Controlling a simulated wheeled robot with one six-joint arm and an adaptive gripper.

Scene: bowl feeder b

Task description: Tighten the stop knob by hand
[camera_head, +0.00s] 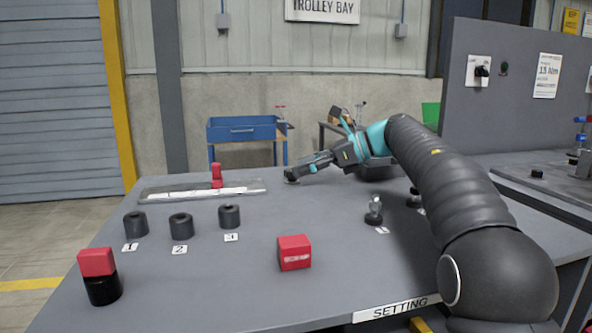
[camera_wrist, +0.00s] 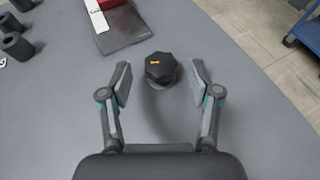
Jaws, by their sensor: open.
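The stop knob (camera_wrist: 159,67) is a black, many-sided knob with a small orange mark on top, on the grey table ahead of my gripper in the wrist view. My gripper (camera_wrist: 161,80) is open, with one finger to each side of the knob and a gap on both sides. The fingers are not touching it. In the head view my gripper (camera_head: 294,173) reaches low to the table beyond the middle, and the knob (camera_head: 291,180) shows as a small dark shape at its tip, partly hidden.
A flat rail (camera_head: 165,195) with a red block (camera_head: 216,175) lies left of the knob. Several black cylinders (camera_head: 181,226) stand by numbered labels. A red cube (camera_head: 294,253) and a red-topped black cylinder (camera_head: 103,290) are nearer. A small metal-topped part (camera_head: 374,212) stands right. Table around the knob is mostly clear.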

